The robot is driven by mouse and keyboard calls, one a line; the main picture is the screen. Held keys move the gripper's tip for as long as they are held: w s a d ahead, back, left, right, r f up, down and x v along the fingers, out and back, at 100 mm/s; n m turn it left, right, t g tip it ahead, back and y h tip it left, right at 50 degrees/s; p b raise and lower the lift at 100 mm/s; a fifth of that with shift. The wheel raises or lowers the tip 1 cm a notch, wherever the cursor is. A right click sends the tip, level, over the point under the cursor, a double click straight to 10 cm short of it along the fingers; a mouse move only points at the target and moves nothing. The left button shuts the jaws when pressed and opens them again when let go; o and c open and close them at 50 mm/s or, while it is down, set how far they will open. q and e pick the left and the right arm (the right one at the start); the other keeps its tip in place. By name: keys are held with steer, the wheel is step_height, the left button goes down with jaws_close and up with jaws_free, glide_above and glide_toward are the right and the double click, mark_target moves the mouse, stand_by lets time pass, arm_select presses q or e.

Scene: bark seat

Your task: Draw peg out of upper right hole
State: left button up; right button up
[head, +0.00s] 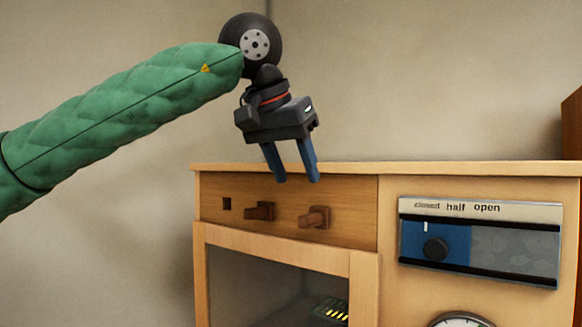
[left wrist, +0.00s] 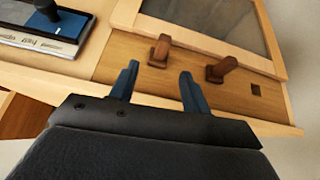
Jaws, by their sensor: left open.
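A wooden peg (head: 315,217) sticks out of the right end of the row on the cabinet's upper front panel. It also shows in the left wrist view (left wrist: 160,50), just beyond the gap between the fingertips. A second peg (head: 260,211) sits to its left, and in the left wrist view (left wrist: 221,69) it lies right of the fingers. My left gripper (head: 297,180) is open and empty, with blue fingers pointing down, above the right peg and apart from it. In the left wrist view (left wrist: 160,71) nothing is between its fingers. My right gripper is not in view.
An empty square hole (head: 227,203) lies left of both pegs. A glass-fronted door (head: 285,252) is below, and a dial (head: 460,320) is partly visible. The cabinet top (head: 450,169) looks clear.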

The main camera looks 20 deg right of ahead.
mark_target(307, 215)
arm_select(q)
steer(key=shift+m, duration=0.3)
steer(key=shift+a+b+x, duration=0.15)
steer(key=shift+b+x, duration=0.35)
steer(key=shift+x, duration=1.15)
steer(key=shift+a+b+x, duration=0.15)
steer(key=shift+b+x, duration=0.35)
steer(key=shift+x, duration=1.2)
steer(key=b+x, duration=0.1)
steer(key=x, duration=0.1)
steer(key=shift+w+d+f, duration=0.1)
steer(key=shift+f, duration=0.25)
steer(key=shift+b+x, duration=0.45)
steer(key=shift+x, duration=0.45)
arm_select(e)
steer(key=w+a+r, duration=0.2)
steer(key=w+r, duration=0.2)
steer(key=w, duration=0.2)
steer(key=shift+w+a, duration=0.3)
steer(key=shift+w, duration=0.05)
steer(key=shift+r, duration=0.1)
